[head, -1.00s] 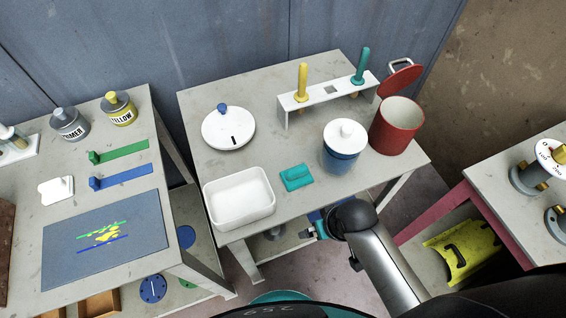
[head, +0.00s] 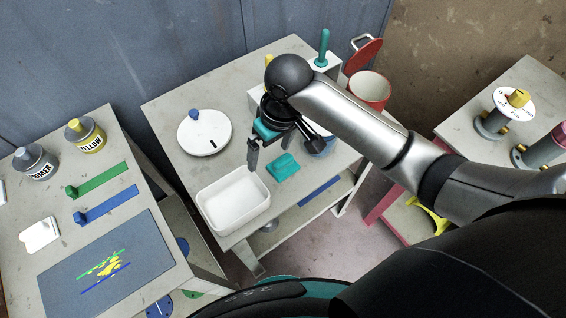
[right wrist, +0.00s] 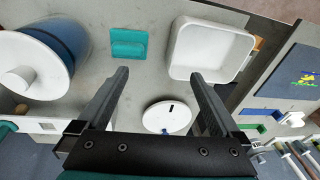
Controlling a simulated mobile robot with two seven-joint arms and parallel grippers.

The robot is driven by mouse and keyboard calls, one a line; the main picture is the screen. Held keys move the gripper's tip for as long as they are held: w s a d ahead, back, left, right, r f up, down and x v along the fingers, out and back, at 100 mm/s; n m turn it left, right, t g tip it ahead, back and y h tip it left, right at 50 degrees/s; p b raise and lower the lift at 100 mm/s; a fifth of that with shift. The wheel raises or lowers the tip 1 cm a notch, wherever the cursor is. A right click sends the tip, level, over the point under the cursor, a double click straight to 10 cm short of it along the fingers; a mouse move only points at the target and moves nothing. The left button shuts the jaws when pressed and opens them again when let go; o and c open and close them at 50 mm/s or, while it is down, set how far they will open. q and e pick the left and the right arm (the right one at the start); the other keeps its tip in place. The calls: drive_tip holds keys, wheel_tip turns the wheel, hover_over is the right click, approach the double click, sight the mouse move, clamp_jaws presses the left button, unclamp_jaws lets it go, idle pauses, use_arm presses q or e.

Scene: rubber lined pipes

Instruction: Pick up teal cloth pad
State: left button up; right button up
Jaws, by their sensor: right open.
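The teal cloth pad (head: 283,167) lies flat on the middle table, just right of the white tray. It also shows whole in the right wrist view (right wrist: 129,43), beyond my fingertips. My right gripper (head: 281,155) hangs above the table by the pad, with its arm reaching in from the right. In the right wrist view its two fingers (right wrist: 158,72) are wide apart with nothing between them. The gripper is apart from the pad. My left gripper is not in view.
The white tray (head: 234,203) is left of the pad. A blue jar with a white lid (right wrist: 40,62) stands close on the pad's other side, mostly hidden by my arm in the head view. A round white lid (head: 204,133) and red pot (head: 369,91) stand farther back.

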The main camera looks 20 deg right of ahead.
sight(283, 160)
drive_tip(key=w+d+r+h, duration=0.2)
drive_tip(key=w+d+r, duration=0.1)
drive_tip(key=d+r, duration=0.1)
drive_tip(key=shift+m+g, duration=0.3)
drive_tip(key=shift+g, duration=0.1)
wheel_tip(283, 160, down, 10)
drive_tip(key=shift+a+f+b, duration=0.1)
drive_tip(key=shift+a+b, duration=0.05)
drive_tip(key=shift+b, duration=1)
wheel_tip(283, 160, down, 5)
drive_tip(key=shift+f+b, duration=0.1)
drive_tip(key=shift+b, duration=0.65)
drive_tip(key=shift+w, duration=0.1)
drive_tip(key=c, duration=1)
drive_tip(key=shift+r, duration=0.25)
wheel_tip(283, 160, up, 20)
drive_tip(key=p, duration=0.4)
drive_tip(key=shift+p, duration=0.35)
